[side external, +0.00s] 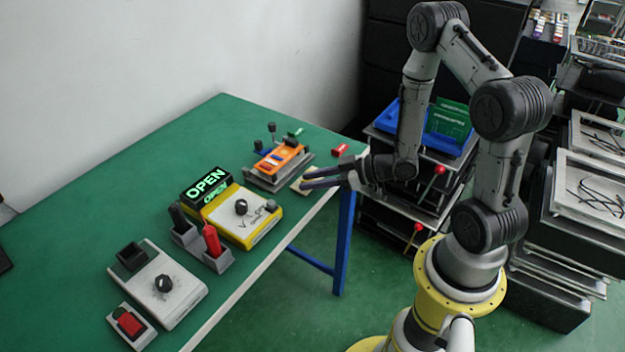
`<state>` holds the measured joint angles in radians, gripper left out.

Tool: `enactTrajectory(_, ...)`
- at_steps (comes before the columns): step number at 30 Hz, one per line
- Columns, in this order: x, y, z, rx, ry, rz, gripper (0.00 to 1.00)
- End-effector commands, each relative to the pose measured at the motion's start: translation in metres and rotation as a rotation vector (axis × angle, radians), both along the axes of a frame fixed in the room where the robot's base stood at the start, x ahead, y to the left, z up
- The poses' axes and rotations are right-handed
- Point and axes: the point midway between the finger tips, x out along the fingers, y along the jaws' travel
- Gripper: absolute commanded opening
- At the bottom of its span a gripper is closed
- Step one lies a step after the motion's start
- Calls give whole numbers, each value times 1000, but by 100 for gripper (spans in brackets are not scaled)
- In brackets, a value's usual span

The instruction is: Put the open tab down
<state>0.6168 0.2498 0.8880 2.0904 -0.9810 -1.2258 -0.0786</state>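A black tab with glowing green OPEN lettering (207,187) stands raised at the left end of a yellow-edged box (258,222). Green lettering also shows just below it, seemingly a reflection. The box has a pale top with a black knob and a small grey knob at its right corner. My gripper (305,181) is over the table's right edge, to the right of the box and well apart from the tab. Its two dark fingers point left with a gap between them, and I see nothing held.
A grey holder with black and red handles (211,240) stands in front of the box. A grey box with a black knob (160,285) and a red switch (130,323) are nearer. An orange fixture (279,160) is behind.

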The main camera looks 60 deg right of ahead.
Motion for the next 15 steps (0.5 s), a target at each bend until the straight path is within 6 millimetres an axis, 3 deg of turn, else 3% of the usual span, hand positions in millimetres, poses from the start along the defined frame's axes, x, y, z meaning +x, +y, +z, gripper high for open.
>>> enactTrajectory(15, -53, -24, 25, -1, -1, -5, 33)
